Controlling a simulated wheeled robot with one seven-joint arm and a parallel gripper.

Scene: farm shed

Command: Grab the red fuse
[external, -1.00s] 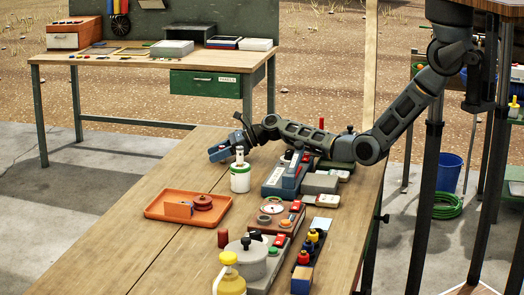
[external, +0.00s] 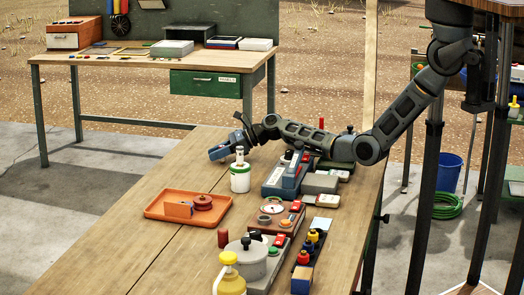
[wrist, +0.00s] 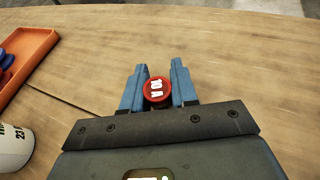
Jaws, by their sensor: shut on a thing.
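The red fuse (wrist: 157,90) is a round red cap marked "10 A" in the wrist view. It sits between the two blue fingers of my gripper (wrist: 160,77), which is shut on it. In the external view my gripper (external: 218,153) is low over the far end of the wooden table (external: 140,240), just beyond a white and green can. The fuse cannot be made out there. Whether it touches the table is not clear.
The white and green can (external: 240,179) stands close to my gripper. An orange tray (external: 160,207) with a red reel (external: 203,202) lies nearer. Several devices crowd the table's right side, including a blue-grey one (external: 281,180). Bare wood lies left of my gripper.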

